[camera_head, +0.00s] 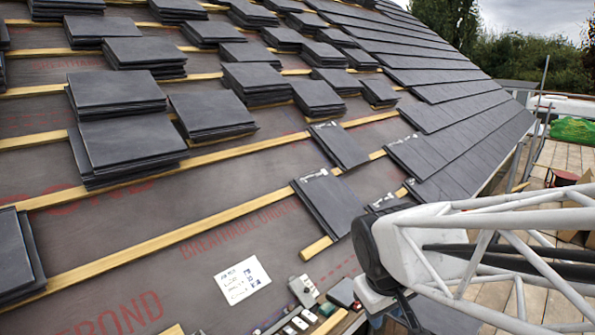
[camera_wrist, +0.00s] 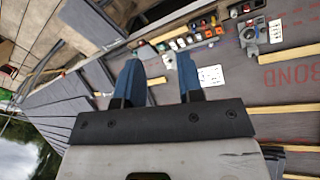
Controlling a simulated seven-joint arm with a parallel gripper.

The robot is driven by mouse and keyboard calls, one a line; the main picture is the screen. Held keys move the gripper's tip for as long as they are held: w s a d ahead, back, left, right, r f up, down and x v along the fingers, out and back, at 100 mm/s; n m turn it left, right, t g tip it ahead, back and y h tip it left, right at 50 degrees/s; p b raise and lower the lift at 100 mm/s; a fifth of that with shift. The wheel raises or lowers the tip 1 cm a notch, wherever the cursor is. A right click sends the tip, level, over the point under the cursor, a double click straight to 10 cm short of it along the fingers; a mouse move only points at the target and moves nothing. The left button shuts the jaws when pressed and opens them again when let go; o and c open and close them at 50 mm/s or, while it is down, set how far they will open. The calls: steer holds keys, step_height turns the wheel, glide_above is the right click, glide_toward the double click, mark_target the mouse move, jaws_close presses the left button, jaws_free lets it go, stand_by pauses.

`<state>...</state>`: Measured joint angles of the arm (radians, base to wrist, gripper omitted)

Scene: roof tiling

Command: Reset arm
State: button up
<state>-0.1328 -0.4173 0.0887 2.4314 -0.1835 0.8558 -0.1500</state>
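In the wrist view my gripper (camera_wrist: 160,62) has its two blue fingers spread apart, with no tile between them. Small items and the roof surface show past the fingertips. In the head view my white lattice arm (camera_head: 480,235) reaches in from the right over the lower roof edge. The gripper's fingers cannot be made out clearly there.
Stacks of dark tiles (camera_head: 125,147) rest on wooden battens (camera_head: 170,238) at the left and back. Laid tiles (camera_head: 450,115) cover the right. Single tiles (camera_head: 328,203) lie near my arm. A white paper (camera_head: 242,280) and small tools (camera_head: 303,290) lie at the front.

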steer(key=s+d+r+m, duration=0.1)
steer(key=s+m, duration=0.1)
steer(key=s, duration=0.3)
steer(key=s+d+m+y, duration=0.1)
steer(key=s+d+m, duration=0.1)
steer(key=s, duration=0.3)
steer(key=shift+r+m, duration=0.3)
steer(key=shift+r, duration=0.05)
